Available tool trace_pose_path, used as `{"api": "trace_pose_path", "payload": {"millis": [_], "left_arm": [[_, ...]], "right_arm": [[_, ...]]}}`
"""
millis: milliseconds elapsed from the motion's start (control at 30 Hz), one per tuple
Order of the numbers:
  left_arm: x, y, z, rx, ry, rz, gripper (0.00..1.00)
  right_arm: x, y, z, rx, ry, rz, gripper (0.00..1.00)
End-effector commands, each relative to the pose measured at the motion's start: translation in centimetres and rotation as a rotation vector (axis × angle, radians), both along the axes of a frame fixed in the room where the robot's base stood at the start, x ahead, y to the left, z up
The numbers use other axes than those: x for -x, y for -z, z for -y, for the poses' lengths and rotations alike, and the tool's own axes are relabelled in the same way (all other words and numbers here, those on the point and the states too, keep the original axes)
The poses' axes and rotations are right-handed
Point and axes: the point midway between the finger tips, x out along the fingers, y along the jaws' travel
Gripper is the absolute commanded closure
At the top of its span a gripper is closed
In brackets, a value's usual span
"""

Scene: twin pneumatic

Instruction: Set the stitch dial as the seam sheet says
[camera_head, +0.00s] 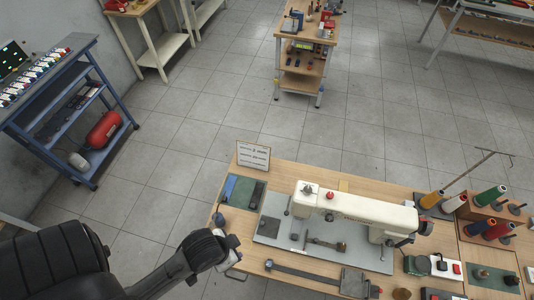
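A cream sewing machine (360,209) stands on its grey bed plate (270,232) on the wooden table. A round silver knob with a dark red centre (308,190) is on top of its left end, and a small red knob (330,195) is beside it; I cannot tell which part is the stitch dial. The seam sheet (253,155), a white card with lines too small to read, stands at the table's back left. My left gripper (234,252) is at the table's left front edge, apart from the machine; its fingers are unclear. My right gripper is out of view.
Thread spools (431,200) on a stand are right of the machine. A blue-green mat (238,190) lies on the table's left. Tools and a metal block (354,281) lie along the front. A blue shelf (75,110) stands at the left wall. The floor between is clear.

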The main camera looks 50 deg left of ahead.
Motion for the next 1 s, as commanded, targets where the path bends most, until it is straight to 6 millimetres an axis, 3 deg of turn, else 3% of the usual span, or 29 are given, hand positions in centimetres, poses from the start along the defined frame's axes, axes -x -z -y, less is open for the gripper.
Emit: {"api": "trace_pose_path", "payload": {"millis": [633, 833, 1000], "left_arm": [[0.00, 0.00, 0.00, 0.000, 0.000, 0.000, 0.57], [0.00, 0.00, 0.00, 0.000, 0.000, 0.000, 0.57], [-0.01, 0.00, 0.00, 0.000, 0.000, 0.000, 0.57]], "right_arm": [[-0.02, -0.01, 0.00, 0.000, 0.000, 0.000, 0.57], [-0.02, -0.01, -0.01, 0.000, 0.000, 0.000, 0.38], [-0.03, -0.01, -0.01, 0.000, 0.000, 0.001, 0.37]]}}
